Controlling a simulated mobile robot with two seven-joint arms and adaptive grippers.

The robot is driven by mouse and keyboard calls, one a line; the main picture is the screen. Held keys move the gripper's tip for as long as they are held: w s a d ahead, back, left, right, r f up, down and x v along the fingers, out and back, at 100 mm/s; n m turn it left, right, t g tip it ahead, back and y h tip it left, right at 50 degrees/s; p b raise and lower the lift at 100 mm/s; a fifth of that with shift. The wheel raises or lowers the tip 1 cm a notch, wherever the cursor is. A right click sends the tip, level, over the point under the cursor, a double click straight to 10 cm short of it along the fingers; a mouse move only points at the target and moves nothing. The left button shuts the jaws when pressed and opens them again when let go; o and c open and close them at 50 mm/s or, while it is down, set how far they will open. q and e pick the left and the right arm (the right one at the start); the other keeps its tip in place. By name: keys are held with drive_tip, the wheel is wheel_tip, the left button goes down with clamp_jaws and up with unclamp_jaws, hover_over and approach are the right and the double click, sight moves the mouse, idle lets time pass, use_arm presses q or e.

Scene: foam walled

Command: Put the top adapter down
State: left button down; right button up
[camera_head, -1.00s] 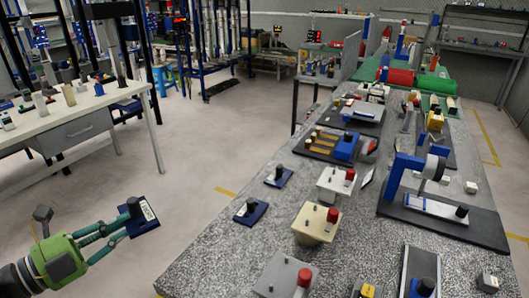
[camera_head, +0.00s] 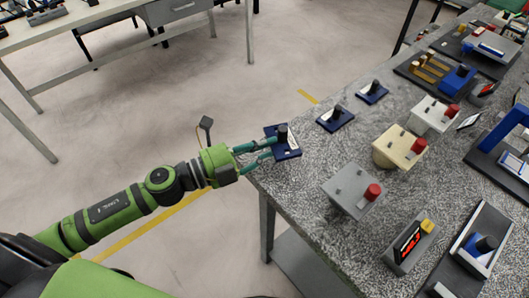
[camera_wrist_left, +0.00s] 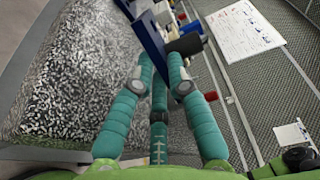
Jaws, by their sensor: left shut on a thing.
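My left gripper (camera_head: 266,150) is shut on an adapter, a dark blue plate with a black knob and a white label (camera_head: 283,142). The held adapter is at the left edge of the speckled table (camera_head: 300,185); I cannot tell whether it touches the top. In the left wrist view the teal fingers (camera_wrist_left: 160,75) close on the adapter (camera_wrist_left: 150,35), which is partly cut off by the top edge. Two similar blue adapters lie on the table, one nearer (camera_head: 335,119) and one farther (camera_head: 372,93). My right gripper is not in view.
A grey box (camera_head: 345,185), a beige box (camera_head: 393,149) and a white box (camera_head: 430,115), each with a red knob, stand to the right. A grey device with a red display (camera_head: 408,245) is nearer. Bare tabletop surrounds the two lying adapters.

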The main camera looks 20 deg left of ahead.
sight(264, 164)
use_arm(q)
drive_tip(key=shift+f, duration=1.35)
drive_tip(key=shift+f+b, duration=0.6)
